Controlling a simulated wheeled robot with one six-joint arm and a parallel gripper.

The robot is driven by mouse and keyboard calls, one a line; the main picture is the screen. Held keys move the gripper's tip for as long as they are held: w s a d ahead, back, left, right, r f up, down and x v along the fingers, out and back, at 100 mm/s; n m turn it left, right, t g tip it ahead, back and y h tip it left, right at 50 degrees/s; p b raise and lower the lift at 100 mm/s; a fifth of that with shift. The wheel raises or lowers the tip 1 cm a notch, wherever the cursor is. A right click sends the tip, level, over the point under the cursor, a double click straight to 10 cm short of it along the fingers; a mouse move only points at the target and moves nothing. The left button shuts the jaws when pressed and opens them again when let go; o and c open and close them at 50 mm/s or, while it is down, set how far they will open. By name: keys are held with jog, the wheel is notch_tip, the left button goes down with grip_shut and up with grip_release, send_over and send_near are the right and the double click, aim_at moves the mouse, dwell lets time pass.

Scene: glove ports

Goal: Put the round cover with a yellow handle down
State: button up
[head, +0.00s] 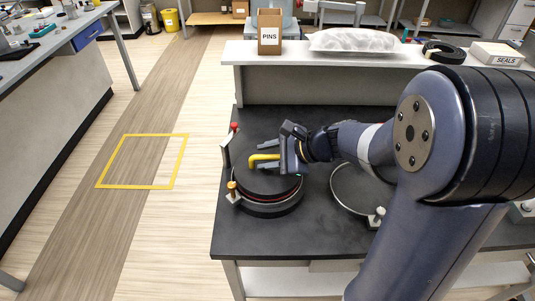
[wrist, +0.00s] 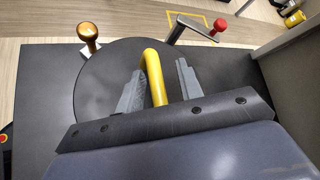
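The round dark cover (head: 262,184) lies flat on a round black port base at the left of the dark bench top, with a thin red line showing round its edge. It also fills the middle of the wrist view (wrist: 105,75). Its yellow handle (head: 262,157) stands up from it and shows between my fingers in the wrist view (wrist: 154,75). My gripper (head: 268,154) is open, one finger on each side of the handle, with a visible gap on both sides in the wrist view (wrist: 160,82). The cover's right side is partly hidden by my gripper.
A red-knobbed clamp (head: 234,128) and an orange-knobbed clamp (head: 232,187) stand at the port's left edge. A second round port (head: 345,195), partly behind my arm, lies to the right. A shelf with a PINS box (head: 270,32) and SEALS box (head: 497,54) runs behind.

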jog(key=v, duration=1.2)
jog(key=shift+w, duration=0.1)
jog(key=x, duration=1.2)
jog(key=shift+f+b, duration=0.35)
jog(key=shift+b, duration=0.1)
jog(key=shift+r+p, duration=0.35)
jog(key=shift+r, duration=0.05)
jog(key=shift+r, duration=0.1)
